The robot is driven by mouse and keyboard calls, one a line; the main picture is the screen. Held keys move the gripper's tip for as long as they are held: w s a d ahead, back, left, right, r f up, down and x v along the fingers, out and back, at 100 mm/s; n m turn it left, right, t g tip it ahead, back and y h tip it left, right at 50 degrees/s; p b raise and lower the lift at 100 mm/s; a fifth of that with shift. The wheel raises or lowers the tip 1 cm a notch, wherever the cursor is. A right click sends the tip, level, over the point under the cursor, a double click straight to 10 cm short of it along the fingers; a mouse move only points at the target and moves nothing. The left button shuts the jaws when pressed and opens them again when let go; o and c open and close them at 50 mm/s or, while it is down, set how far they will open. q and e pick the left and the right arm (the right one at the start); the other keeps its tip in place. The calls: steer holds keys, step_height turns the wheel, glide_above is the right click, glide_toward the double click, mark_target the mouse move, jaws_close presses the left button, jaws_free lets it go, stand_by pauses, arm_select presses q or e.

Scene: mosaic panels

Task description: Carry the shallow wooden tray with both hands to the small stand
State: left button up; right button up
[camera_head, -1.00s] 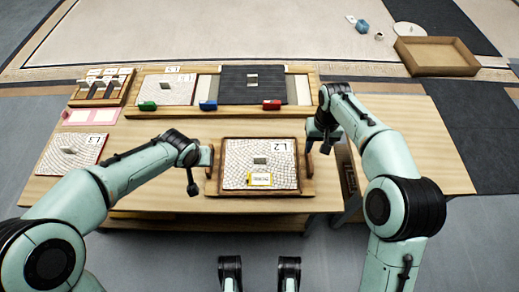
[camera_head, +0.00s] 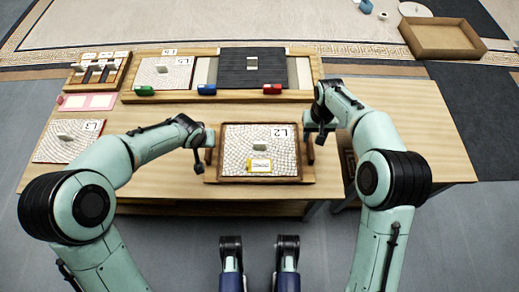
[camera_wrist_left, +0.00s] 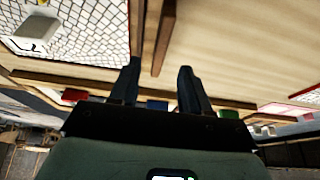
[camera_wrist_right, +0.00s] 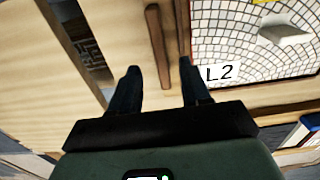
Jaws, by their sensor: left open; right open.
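The shallow wooden tray (camera_head: 258,181) rests on the workbench with a pale mosaic panel (camera_head: 240,140) marked L2 in it. A small yellow-edged label lies on the panel. The tray has an upright handle at each side. My left gripper (camera_wrist_left: 159,84) is open at the left handle (camera_wrist_left: 164,36), which shows just ahead of its fingers. My right gripper (camera_wrist_right: 158,80) is open; the right handle (camera_wrist_right: 157,45) appears ahead, between its fingers. Neither gripper visibly grasps a handle. A smaller wooden table (camera_head: 425,130), possibly the stand, is right of the bench.
Behind the tray, a wooden rack (camera_head: 225,97) holds panels, with green, blue and red pieces along its front. An L3 panel (camera_head: 65,150) lies at left, near pink frames (camera_head: 88,101). An open box (camera_head: 440,55) sits on the floor at back right. The smaller table's top is clear.

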mark_target(311, 144)
arm_select(q)
steer(key=x, duration=0.6)
steer(key=shift+w+f, duration=0.2)
steer(key=shift+f, duration=0.1)
arm_select(e)
step_height(311, 144, down, 7)
steer(key=shift+r, duration=0.1)
arm_select(q)
jaws_close()
arm_select(e)
jaws_close()
arm_select(q)
steer(key=shift+r, duration=0.1)
arm_select(e)
steer(key=shift+r, duration=0.1)
